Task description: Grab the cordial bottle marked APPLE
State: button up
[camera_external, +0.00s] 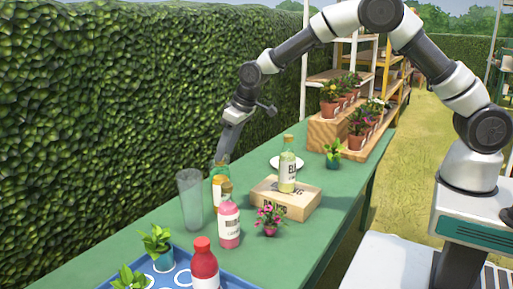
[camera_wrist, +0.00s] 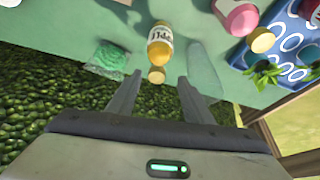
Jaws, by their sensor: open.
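The APPLE bottle (camera_wrist: 160,47), with yellow-orange contents, a white label reading "PPLE" and a tan cap (camera_wrist: 157,75), stands on the green table. In the external view the bottle (camera_external: 217,192) is partly hidden behind a pink bottle (camera_external: 229,222). My gripper (camera_wrist: 160,82) is open and empty. In the wrist view its fingertips lie on either side of the cap, pointing at the bottle; I cannot tell how far away the cap is. In the external view my gripper (camera_external: 222,157) is above and behind the bottle, on the hedge side.
A tall clear glass (camera_external: 189,200) stands left of the bottle. A green item (camera_wrist: 110,57) is close on its other side. A pale bottle (camera_external: 287,170) stands on a wooden box (camera_external: 270,203). A blue tray (camera_external: 240,283) with a red bottle (camera_external: 204,262) is in front; a hedge (camera_external: 110,110) lines the back.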

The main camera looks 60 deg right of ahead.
jog(key=shift+w+x, duration=0.2)
jog(key=shift+x, duration=1.25)
jog(key=shift+w+x, duration=0.2)
jog(key=shift+x, duration=1.25)
jog(key=shift+d+r, duration=0.2)
grip_shut()
jog(key=shift+r, duration=0.1)
